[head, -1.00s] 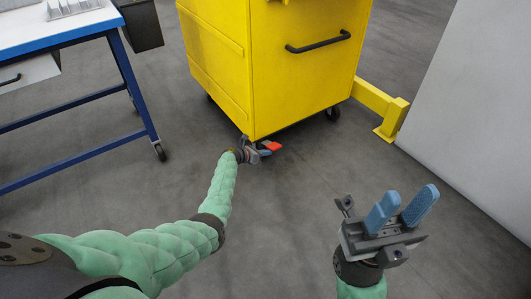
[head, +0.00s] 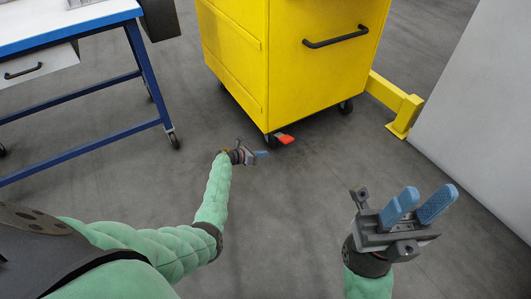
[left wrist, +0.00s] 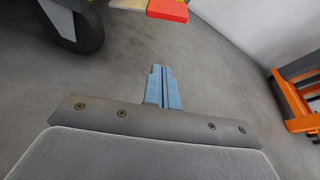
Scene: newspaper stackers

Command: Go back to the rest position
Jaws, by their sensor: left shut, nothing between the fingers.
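My left gripper (head: 261,154) is held out low over the grey floor, in front of the yellow cart's near corner. In the left wrist view its blue fingers (left wrist: 162,88) are together with nothing between them. My right gripper (head: 418,205) is at the lower right of the head view, pointing up and forward. Its two blue fingers stand apart and nothing is between them.
The yellow cart (head: 330,75) on casters stands ahead, with a red brake pedal (head: 285,139) at its near wheel. A blue-framed table (head: 85,28) is at the left. A yellow floor barrier (head: 402,112) and a pale wall (head: 480,110) are at the right.

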